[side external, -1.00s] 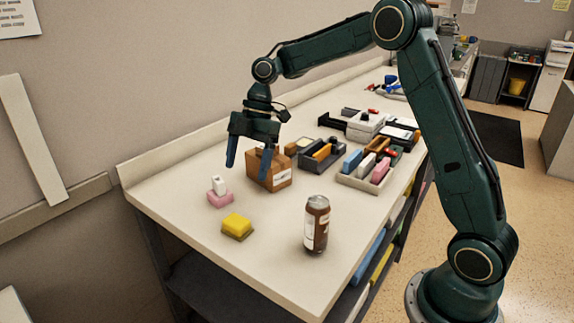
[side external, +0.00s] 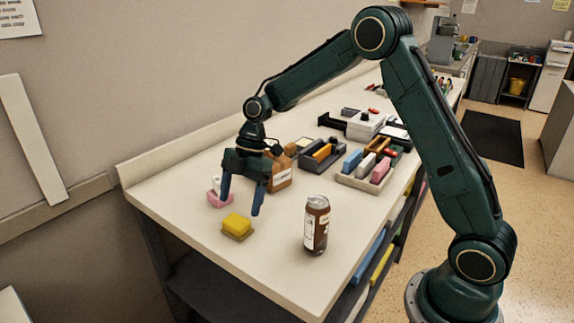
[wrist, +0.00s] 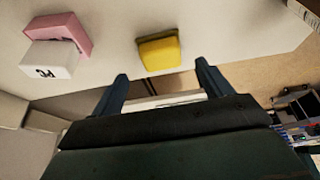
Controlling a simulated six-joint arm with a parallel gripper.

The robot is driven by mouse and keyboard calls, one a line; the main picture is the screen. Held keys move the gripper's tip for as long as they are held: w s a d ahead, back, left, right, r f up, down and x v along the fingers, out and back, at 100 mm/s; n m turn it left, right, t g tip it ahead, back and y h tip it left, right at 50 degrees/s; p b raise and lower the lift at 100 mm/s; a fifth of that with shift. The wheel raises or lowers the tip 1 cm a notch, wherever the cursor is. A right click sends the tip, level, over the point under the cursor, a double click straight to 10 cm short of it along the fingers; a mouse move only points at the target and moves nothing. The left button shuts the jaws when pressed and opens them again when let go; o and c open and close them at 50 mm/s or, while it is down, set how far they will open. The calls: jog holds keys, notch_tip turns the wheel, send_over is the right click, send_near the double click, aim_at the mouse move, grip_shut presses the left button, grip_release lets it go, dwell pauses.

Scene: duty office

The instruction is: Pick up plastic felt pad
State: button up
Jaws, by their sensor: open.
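No thing is clearly labelled as the plastic felt pad; I cannot tell which one it is. A yellow pad on a darker base (side external: 236,225) lies near the counter's front left part. It also shows in the wrist view (wrist: 160,53), just beyond the fingertips and between their lines. A pink block (side external: 215,201) with a white block (side external: 214,184) lies to its upper left. In the wrist view the white block (wrist: 48,62) bears dark letters and sits against the pink block (wrist: 68,30). My gripper (side external: 240,206) is open and empty, fingers pointing down above the counter near the yellow pad.
A brown can (side external: 316,228) stands to the right of the yellow pad. A cardboard box (side external: 281,179) is close behind my gripper, partly hidden by it. A tray of coloured blocks (side external: 345,181) and dark organisers lie further back.

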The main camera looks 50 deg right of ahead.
aim_at(236, 220)
jog(key=shift+x, duration=2.35)
jog(key=shift+s, duration=0.15)
jog(key=shift+r, duration=0.1)
jog(key=shift+c, duration=0.5)
jog(key=c, duration=1)
